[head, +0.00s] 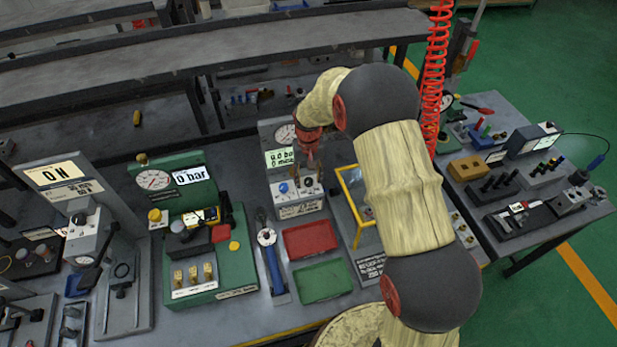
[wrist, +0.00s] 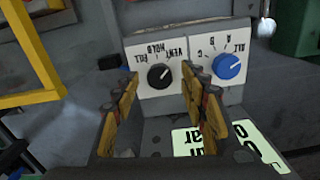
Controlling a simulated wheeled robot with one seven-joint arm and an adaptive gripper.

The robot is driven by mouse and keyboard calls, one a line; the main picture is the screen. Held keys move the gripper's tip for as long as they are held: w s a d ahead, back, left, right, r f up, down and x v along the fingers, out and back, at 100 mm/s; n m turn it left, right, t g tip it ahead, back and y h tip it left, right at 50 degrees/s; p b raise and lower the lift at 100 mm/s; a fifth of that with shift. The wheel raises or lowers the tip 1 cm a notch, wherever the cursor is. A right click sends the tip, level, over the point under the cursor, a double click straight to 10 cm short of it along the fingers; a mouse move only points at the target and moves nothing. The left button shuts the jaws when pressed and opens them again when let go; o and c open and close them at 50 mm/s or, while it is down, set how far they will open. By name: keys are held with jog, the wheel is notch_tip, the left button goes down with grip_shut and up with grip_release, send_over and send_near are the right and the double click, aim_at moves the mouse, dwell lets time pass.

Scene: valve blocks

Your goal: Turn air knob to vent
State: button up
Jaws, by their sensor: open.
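The air knob (wrist: 160,76) is a round black knob on a light panel in the wrist view. FILL, HOLD and VENT are printed around it and appear upside down. Its pointer is too small to read surely. My gripper (wrist: 162,80) is open, its two orange-and-dark fingers on either side of the black knob in the picture. Whether they touch it I cannot tell. In the head view, the valve block (head: 297,210) stands at mid-table, with my red wrist partly covering it from above.
A blue knob (wrist: 226,66) marked with A, C and ALL sits close beside the right finger. A yellow frame (wrist: 30,100) stands at the left of the wrist view. In the head view, red (head: 309,238) and green (head: 323,281) trays lie in front of the block.

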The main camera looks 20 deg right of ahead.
aim_at(309, 180)
notch_tip(309, 180, up, 12)
dwell(0.6)
dwell(0.4)
